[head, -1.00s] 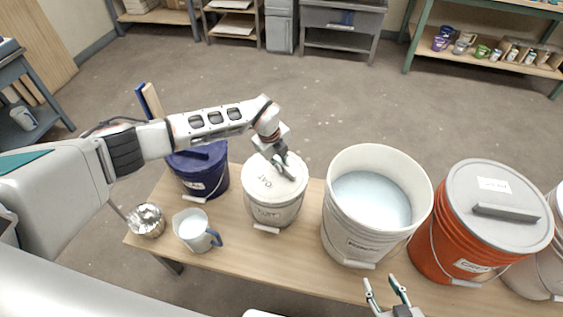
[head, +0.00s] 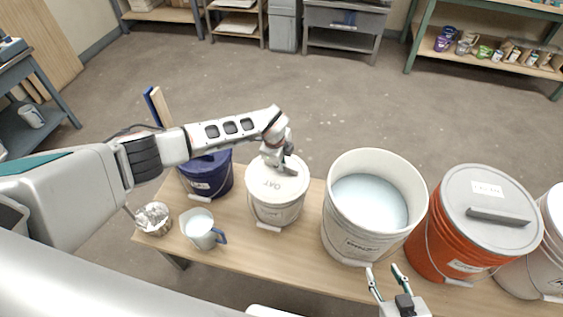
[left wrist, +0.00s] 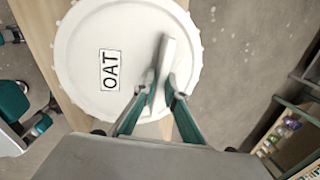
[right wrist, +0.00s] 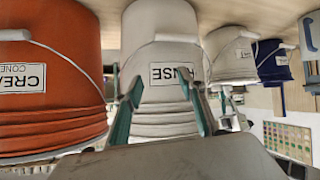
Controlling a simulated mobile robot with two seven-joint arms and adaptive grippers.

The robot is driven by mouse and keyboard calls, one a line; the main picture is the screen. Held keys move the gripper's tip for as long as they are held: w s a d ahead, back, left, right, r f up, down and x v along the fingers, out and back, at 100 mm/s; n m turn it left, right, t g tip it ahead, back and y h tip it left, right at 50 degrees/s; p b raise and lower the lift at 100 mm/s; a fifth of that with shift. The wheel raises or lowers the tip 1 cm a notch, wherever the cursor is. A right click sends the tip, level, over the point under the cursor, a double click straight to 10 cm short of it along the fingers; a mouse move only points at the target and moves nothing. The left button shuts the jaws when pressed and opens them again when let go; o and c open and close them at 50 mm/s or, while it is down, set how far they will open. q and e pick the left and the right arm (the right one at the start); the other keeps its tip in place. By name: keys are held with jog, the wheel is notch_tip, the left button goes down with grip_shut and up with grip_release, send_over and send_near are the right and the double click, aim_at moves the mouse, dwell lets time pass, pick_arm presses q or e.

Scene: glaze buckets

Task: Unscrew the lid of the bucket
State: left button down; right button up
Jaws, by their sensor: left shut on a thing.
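The white lid (head: 262,192) with an OAT label sits on the small white bucket (head: 278,213) at the middle left of the table. A bar handle (left wrist: 167,56) crosses the lid in the left wrist view. My left gripper (head: 284,164) reaches the lid from above and is shut on this bar handle; its fingers also show in the left wrist view (left wrist: 161,90). In the head view the arm's end partly hides the handle. My right gripper (head: 383,269) is open and empty in front of the large open bucket; its fingers also show in the right wrist view (right wrist: 163,88).
A large open white bucket (head: 350,228) of pale liquid stands right of the lidded one. A lidded orange bucket (head: 447,235) is further right. A dark blue bucket (head: 208,180), a white pitcher (head: 200,229) and a metal bowl (head: 153,218) stand left on the wooden table (head: 305,258).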

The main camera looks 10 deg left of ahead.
pick_arm(q)
jog(key=shift+s+f, duration=0.15)
jog(key=c, duration=2)
grip_release()
jog(key=o, duration=0.9)
